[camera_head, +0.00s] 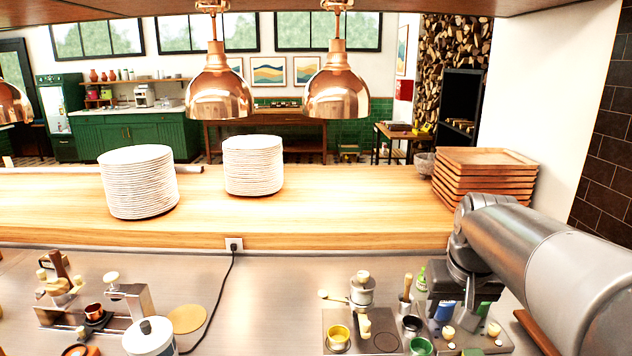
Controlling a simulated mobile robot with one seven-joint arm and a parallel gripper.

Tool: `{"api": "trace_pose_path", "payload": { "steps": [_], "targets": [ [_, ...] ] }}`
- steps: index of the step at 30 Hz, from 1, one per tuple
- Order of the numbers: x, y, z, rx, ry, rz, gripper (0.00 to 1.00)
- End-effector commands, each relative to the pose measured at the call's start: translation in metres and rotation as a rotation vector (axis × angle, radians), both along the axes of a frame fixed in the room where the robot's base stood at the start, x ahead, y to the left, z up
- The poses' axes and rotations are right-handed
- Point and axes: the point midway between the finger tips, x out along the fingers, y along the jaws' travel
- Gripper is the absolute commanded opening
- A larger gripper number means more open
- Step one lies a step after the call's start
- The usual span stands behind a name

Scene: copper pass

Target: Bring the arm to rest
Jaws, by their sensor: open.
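My arm reaches in from the right edge of the head view and bends down at a grey wrist joint. My gripper (464,312) points down over the right part of the steel counter (270,290). It is open, and I see nothing held in it. Its fingertips are hard to make out against the small items behind and below it. I cannot tell whether it touches any of them.
Near the gripper are a green bottle (421,280), a yellow cup (339,336) and a green cup (420,346). A tray stack (486,172) stands behind the arm. Two plate stacks (138,182) (253,166) stand on the wooden ledge (330,205). Copper lamps (337,92) hang above.

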Motion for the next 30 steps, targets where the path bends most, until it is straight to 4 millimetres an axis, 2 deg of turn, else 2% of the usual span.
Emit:
{"api": "trace_pose_path", "payload": {
  "steps": [1,6,12,15,21,30],
  "targets": [
    [-0.015,0.012,0.001,-0.003,-0.023,0.016,0.48],
    [-0.060,0.043,-0.006,-0.007,-0.088,0.053,0.48],
    [-0.104,0.069,-0.022,-0.008,-0.157,0.090,0.48],
    [-0.119,0.076,-0.030,-0.007,-0.179,0.104,0.48],
    [-0.131,0.081,-0.038,-0.006,-0.199,0.113,0.48],
    [-0.132,0.081,-0.038,-0.006,-0.199,0.113,0.48]
  ]
}}
